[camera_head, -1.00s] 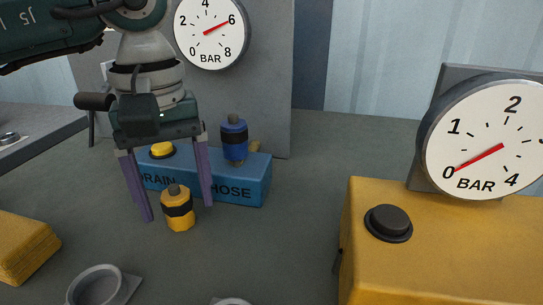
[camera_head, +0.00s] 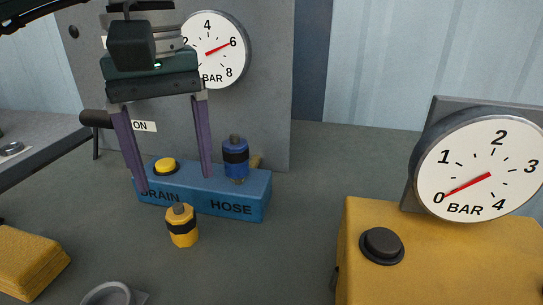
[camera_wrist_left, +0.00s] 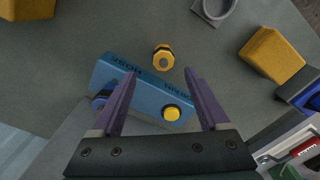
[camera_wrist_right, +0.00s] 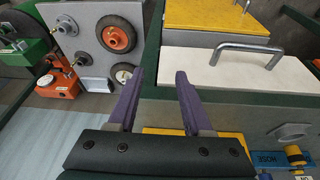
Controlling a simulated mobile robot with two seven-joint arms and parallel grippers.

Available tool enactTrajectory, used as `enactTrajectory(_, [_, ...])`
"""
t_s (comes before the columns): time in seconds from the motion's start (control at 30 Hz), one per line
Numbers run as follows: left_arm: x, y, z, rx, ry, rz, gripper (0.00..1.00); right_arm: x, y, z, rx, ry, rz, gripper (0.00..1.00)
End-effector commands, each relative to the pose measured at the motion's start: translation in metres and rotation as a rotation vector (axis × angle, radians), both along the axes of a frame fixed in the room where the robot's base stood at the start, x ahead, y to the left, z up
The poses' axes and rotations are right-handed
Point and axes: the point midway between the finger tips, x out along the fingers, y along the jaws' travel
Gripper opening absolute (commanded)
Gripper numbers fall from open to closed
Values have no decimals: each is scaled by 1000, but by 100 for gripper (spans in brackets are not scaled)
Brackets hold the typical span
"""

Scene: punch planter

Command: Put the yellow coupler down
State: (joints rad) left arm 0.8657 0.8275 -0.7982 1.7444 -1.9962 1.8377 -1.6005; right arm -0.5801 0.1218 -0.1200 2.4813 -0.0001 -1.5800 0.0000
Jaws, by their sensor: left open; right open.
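The yellow coupler (camera_head: 182,226), with a black band, stands upright on the grey table in front of the blue block (camera_head: 240,205) marked DRAIN and HOSE. It also shows in the left wrist view (camera_wrist_left: 163,58). My left gripper (camera_head: 174,184) is open and empty, raised above and behind the coupler and apart from it. A blue coupler (camera_head: 236,160) stands on the HOSE end of the block, and a yellow button (camera_head: 165,166) is at the DRAIN end. My right gripper (camera_wrist_right: 157,75) is open and empty in the right wrist view, out of the head view.
A yellow box (camera_head: 440,260) with a black knob (camera_head: 381,246) and a gauge (camera_head: 480,168) reading near 0 stands at right. The back gauge (camera_head: 215,50) reads about 6. A grey ring holder (camera_head: 108,294) is at front left, near a yellow block (camera_head: 28,262).

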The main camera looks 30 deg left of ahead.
Motion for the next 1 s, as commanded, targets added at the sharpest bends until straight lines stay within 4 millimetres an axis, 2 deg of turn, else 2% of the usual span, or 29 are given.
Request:
enactTrajectory(0.23, [-2, 2, -26, -1, 2, 1, 78, 0, 0, -3, -1, 1, 1, 50])
enactTrajectory(0.43, [-5, 3, -58, -2, 2, 0, 78, 0, 0, -5, -1, 2, 1, 50])
enactTrajectory(0.57, [-5, 4, -66, 1, -1, 0, 78, 0, 0, -6, -1, 2, 1, 50])
enactTrajectory(0.77, [-4, 4, -66, 0, -1, 0, 78, 0, 0, -6, 0, 2, 0, 50])
enactTrajectory(1.0, [-4, 4, -66, 1, -2, 0, 52, 0, 0, -6, 0, 2, 0, 50])
